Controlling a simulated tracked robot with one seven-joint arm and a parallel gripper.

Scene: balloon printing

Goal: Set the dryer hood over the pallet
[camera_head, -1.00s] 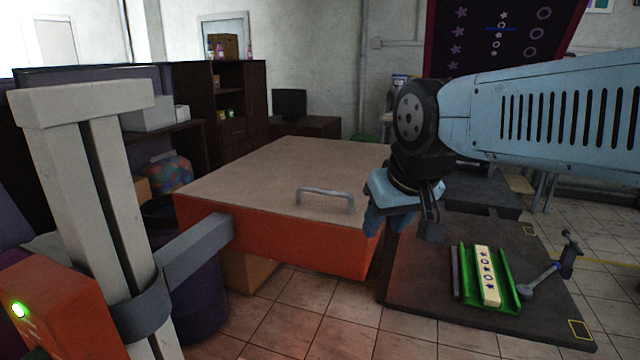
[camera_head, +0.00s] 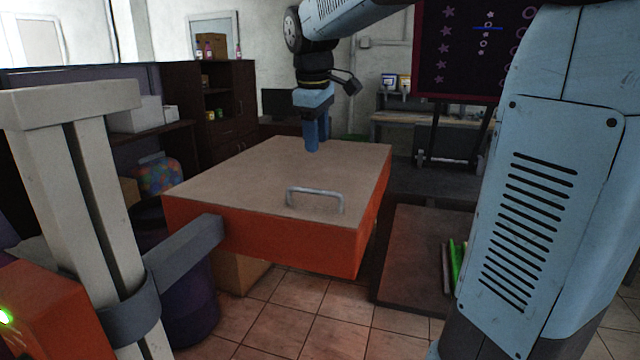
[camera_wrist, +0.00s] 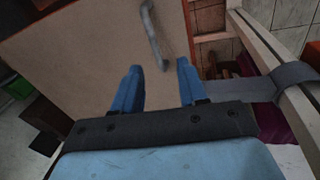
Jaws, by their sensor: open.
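The dryer hood (camera_head: 270,180) is a large orange box with a beige top and a grey bar handle (camera_head: 315,191) near its front edge. It is carried on a grey bracket (camera_head: 185,255) from the pale column at the left. My gripper (camera_head: 313,145) hangs above the far part of the hood top, behind the handle. In the wrist view my open fingers (camera_wrist: 158,80) point over the beige top, and the handle (camera_wrist: 153,35) lies ahead of them, outside the jaws. The dark pallet (camera_head: 410,240) lies right of the hood, uncovered and partly hidden by my arm.
A green holder (camera_head: 457,262) on the pallet is mostly hidden behind my arm. The upright column (camera_head: 75,200) stands at the left. Dark shelves (camera_head: 225,115) and a workbench (camera_head: 430,120) stand behind. Tiled floor (camera_head: 310,315) is free in front.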

